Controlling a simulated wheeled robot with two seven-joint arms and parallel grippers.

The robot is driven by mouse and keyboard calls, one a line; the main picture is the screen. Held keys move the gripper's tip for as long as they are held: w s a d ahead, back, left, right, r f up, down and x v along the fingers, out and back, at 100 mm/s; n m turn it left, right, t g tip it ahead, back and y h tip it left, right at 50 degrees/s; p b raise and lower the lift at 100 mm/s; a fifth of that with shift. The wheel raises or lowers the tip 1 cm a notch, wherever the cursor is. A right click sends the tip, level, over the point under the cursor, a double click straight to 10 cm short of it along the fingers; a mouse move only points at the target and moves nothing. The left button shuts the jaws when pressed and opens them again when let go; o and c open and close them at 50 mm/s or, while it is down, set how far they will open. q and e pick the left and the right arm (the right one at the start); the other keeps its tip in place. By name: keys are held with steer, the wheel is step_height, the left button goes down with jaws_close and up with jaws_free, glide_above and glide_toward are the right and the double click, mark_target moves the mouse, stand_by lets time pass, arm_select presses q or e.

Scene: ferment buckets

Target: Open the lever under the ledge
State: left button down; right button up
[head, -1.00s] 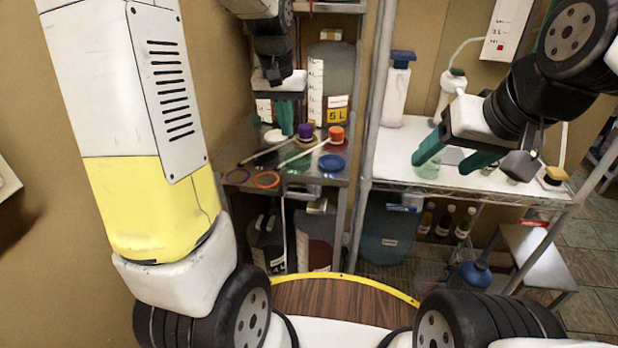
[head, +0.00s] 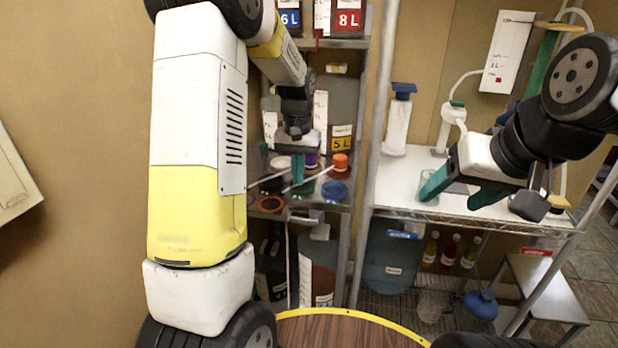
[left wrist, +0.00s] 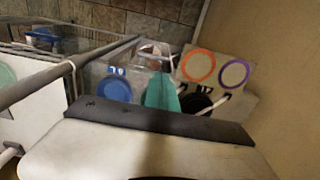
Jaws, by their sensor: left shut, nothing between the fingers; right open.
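My left gripper (head: 297,170) has its teal fingers together and empty, in front of the middle shelf of the left rack, left of the orange cap (head: 340,163). In the left wrist view its fingertips (left wrist: 160,90) show between the blue lid (left wrist: 115,89) and a dark round lid (left wrist: 196,104). A small red piece (head: 318,38) hangs at the upper shelf's front edge; I cannot tell whether it is the lever. No other lever under a ledge is clear. My right gripper (head: 460,192) is open and empty, in front of the white shelf.
Containers marked 6 L (head: 290,18) and 8 L (head: 348,19) stand on the upper shelf; a 5 L container (head: 342,120) stands behind the lids. A metal post (head: 376,130) parts the left rack from the white shelf (head: 390,178), which bears a pump bottle (head: 398,125).

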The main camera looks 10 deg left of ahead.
mark_target(294, 217)
arm_select(q)
step_height(294, 217, down, 12)
steer(key=shift+f, duration=0.1)
stand_by(0.5)
steer(key=shift+a+f, duration=0.25)
steer(key=shift+f, duration=0.05)
stand_by(0.5)
steer(key=shift+a+f, duration=0.4)
steer(key=shift+f, duration=0.4)
steer(key=shift+a+f, duration=0.15)
steer(key=shift+f, duration=0.9)
steer(key=shift+r, duration=0.75)
